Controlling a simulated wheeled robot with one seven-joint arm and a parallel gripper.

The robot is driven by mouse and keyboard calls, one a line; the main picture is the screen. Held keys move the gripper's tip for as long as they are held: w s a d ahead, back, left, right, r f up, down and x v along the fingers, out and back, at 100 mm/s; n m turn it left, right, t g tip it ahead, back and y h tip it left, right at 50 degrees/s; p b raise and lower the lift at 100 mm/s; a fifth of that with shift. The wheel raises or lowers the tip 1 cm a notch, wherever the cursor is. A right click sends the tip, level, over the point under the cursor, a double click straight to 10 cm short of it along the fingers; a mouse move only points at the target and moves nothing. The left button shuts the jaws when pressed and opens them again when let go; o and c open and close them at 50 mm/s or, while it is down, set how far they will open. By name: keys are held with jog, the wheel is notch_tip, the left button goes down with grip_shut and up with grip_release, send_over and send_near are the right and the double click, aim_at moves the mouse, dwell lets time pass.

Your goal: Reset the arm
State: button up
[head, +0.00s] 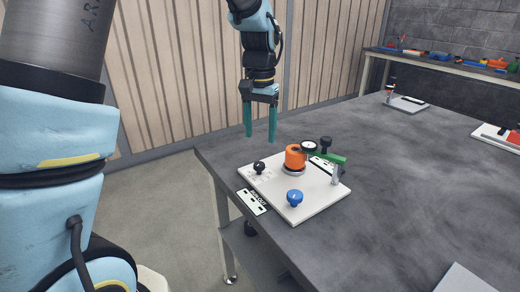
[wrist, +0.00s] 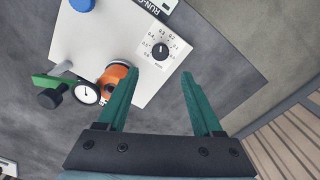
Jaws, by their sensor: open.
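My gripper (head: 260,122) has two green fingers pointing down, open and empty, above the table's back left corner in the head view. In the wrist view my gripper (wrist: 168,108) shows its fingers spread wide with nothing between them. Beyond the fingers lies a white board (head: 270,187) on the dark table. The board carries an orange cylinder (head: 294,158) with a dial gauge (head: 308,147), a blue knob (head: 295,197), a black knob (head: 259,167) and a green lever (head: 330,157). The wrist view shows a numbered scale around the black knob (wrist: 160,51).
The dark grey table (head: 420,175) is mostly clear right of the board. A labelled plate (head: 252,201) lies at the board's left edge. Other white boards stand at the back (head: 406,103) and right edge (head: 497,137). A shelf (head: 450,65) holds coloured parts. A panelled wall (head: 170,75) is behind.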

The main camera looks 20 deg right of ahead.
notch_tip(320, 180, up, 2)
jog(key=shift+r, duration=0.1)
dwell(0.4)
jog(key=w+a+f+n, duration=0.1)
jog(key=a+n, duration=0.1)
jog(key=a, duration=0.6)
jog(key=w+a+f+n, duration=0.1)
jog(key=a+f+n, duration=0.1)
jog(key=a, duration=0.7)
jog(key=s+a+f+n, duration=0.1)
jog(key=s+a+n, duration=0.1)
jog(key=a, duration=0.5)
jog(key=s+a+f+n+t, duration=0.1)
jog(key=s+a+f+n, duration=0.1)
jog(key=s+a, duration=0.2)
jog(key=a, duration=0.3)
jog(key=shift+s+n+t, duration=0.25)
jog(key=shift+n+t, duration=0.05)
jog(key=shift+o, duration=0.2)
jog(key=shift+a, duration=0.1)
dwell(1.2)
